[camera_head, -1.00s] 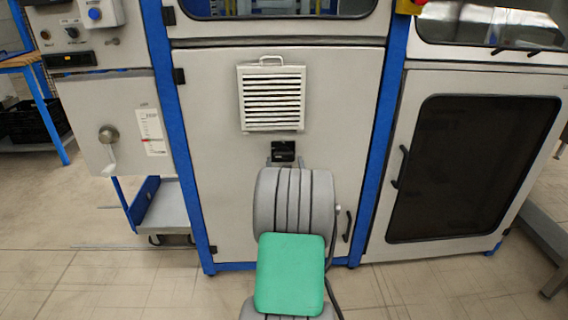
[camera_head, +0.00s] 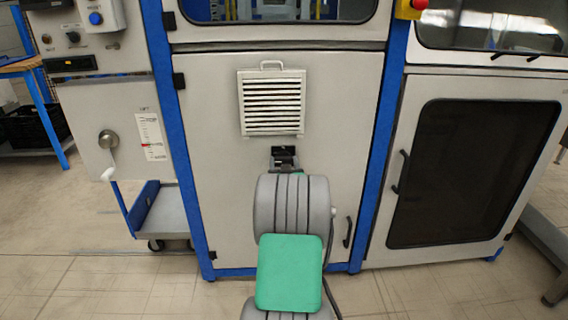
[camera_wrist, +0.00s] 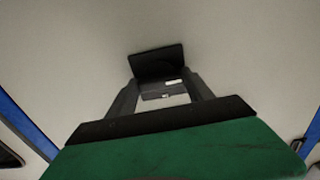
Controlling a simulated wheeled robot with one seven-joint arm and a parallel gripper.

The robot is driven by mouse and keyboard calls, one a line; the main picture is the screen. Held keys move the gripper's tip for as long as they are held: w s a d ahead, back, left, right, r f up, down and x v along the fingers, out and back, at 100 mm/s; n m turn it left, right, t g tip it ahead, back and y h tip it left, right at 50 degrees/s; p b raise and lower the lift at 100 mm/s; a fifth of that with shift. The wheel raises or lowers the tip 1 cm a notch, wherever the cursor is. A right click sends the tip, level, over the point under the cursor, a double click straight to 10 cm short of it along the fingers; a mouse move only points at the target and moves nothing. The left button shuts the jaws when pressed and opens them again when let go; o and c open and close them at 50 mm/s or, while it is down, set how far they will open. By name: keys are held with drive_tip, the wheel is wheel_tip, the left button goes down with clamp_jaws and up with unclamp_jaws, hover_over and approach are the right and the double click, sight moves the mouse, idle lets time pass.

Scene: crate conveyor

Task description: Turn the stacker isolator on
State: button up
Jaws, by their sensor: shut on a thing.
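The small black isolator (camera_head: 283,153) sits on the grey cabinet door, just below the slatted vent. In the wrist view it is a dark block (camera_wrist: 157,60) with a small grey part and a white strip just below it. My gripper (camera_wrist: 162,82) reaches up to it, with its two dark fingers on either side and their tips at the block. The gripper is shut on it. In the head view my arm rises in front of the door and hides most of the gripper and the isolator's lower part. I cannot read the on or off position.
A slatted vent (camera_head: 272,102) with a handle is just above. A crank (camera_head: 108,140) with a white grip is on the left panel. A blue button (camera_head: 95,18) and a red button (camera_head: 418,4) are higher up. A dark-windowed door (camera_head: 472,170) stands on the right.

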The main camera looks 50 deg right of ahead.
drive_tip(key=c, duration=0.4)
drive_tip(key=shift+m, duration=0.4)
drive_tip(key=m+b, duration=0.1)
drive_tip(key=m, duration=0.2)
drive_tip(key=m+b, duration=0.1)
drive_tip(key=m, duration=0.3)
drive_tip(key=m+b, duration=0.1)
drive_tip(key=m, duration=0.8)
drive_tip(key=shift+m, duration=0.4)
